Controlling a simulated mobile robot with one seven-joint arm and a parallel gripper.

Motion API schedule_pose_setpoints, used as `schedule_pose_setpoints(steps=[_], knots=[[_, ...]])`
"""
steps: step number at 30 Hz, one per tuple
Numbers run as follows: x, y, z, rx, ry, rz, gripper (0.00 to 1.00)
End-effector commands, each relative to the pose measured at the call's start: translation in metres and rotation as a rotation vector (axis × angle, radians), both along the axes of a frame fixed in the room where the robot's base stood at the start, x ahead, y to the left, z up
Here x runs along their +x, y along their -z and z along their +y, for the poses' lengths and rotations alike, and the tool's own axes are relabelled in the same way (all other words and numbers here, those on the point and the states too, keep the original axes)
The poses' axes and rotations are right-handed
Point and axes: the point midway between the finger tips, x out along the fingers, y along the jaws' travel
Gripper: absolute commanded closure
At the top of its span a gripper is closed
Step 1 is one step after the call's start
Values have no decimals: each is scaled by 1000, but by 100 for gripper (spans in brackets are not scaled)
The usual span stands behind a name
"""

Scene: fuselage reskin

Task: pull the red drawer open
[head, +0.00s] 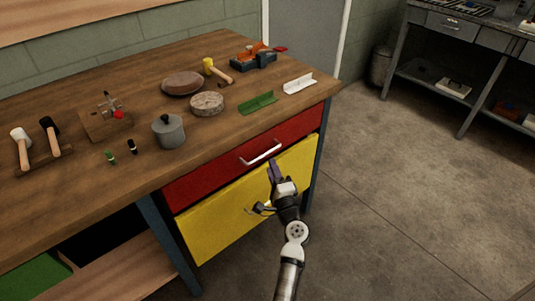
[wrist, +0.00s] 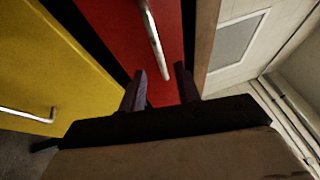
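The red drawer (head: 226,168) is the upper drawer of the workbench, and its front looks flush with the bench. Its silver bar handle (head: 261,153) runs along the front. In the wrist view the red drawer (wrist: 118,30) fills the upper middle and its handle (wrist: 154,38) runs down toward the space between my fingers. My gripper (head: 275,170) is just below the handle in the head view. In the wrist view my gripper (wrist: 160,82) has its two dark fingers apart, with the handle's lower end just beyond the tips. No contact with the handle shows.
A yellow drawer (head: 235,215) lies below the red one; its handle (head: 260,208) is partly behind my arm. The wooden benchtop (head: 60,110) holds a pot (head: 169,131), mallets and other items. The floor (head: 410,210) to the right is clear.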

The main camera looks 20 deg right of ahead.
Motion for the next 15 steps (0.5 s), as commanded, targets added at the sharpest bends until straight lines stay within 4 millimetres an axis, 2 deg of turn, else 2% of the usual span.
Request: schedule_pose_setpoints(steps=[1,6,10,15], knots=[[11,-5,-1,1,-1,-2,68],[37,-8,-2,0,0,-1,68],[49,-10,-3,0,0,-1,68],[54,-9,-3,-1,0,0,68]])
